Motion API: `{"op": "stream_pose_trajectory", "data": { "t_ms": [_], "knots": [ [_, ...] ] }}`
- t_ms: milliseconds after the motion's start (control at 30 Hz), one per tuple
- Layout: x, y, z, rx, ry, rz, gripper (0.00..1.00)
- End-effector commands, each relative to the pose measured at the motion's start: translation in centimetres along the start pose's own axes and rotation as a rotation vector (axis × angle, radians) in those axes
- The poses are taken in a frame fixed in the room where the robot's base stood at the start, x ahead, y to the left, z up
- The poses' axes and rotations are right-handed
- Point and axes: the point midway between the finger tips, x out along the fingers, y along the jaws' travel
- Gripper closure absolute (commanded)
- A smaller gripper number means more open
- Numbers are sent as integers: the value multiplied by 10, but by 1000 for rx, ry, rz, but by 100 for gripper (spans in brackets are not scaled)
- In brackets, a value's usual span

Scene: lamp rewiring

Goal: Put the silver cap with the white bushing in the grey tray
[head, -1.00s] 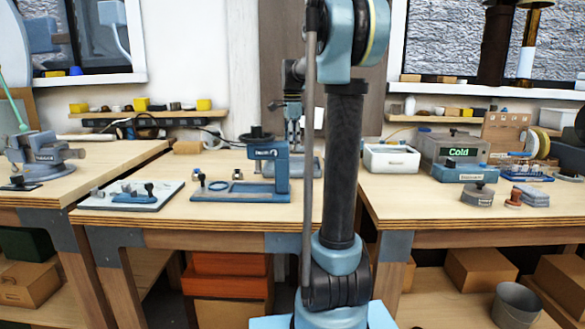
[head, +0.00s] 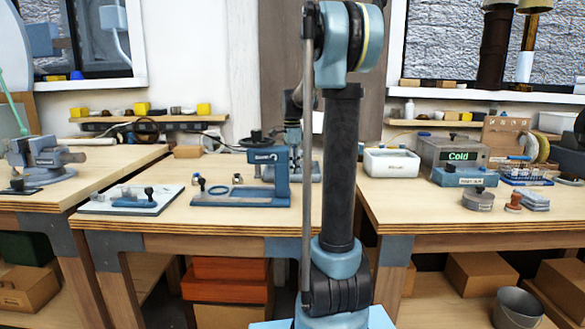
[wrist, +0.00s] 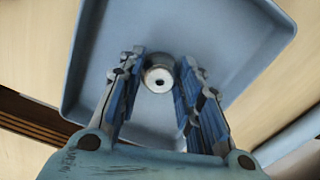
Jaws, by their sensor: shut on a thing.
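The silver cap with the white bushing (wrist: 158,74) is between my fingertips in the wrist view, its round white face with a dark centre hole towards the camera. My gripper (wrist: 160,80) is shut on it, one blue-padded finger on each side. The grey tray (wrist: 225,35) lies beneath, with a flat floor and raised rims. The cap appears over the tray floor, inside the rims. I cannot tell whether it touches the floor. In the head view my arm and the blue press (head: 268,175) hide most of this spot.
The blue press stands just left of my arm on the middle bench. A white bin (head: 391,163) and a grey box with a "Cold" display (head: 455,152) are on the right bench. A white board with parts (head: 130,200) lies at the left.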

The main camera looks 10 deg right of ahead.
Motion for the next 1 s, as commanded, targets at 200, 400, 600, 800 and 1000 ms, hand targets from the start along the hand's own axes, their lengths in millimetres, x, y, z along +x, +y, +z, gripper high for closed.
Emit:
{"op": "stream_pose_trajectory", "data": {
  "t_ms": [200,400,600,800,1000],
  "knots": [
    [1,0,0,0,0,0,47],
    [1,0,0,0,0,0,47],
    [-5,0,0,0,0,0,47],
    [-32,0,0,0,0,0,47],
    [-69,0,0,0,0,0,47]
  ]
}}
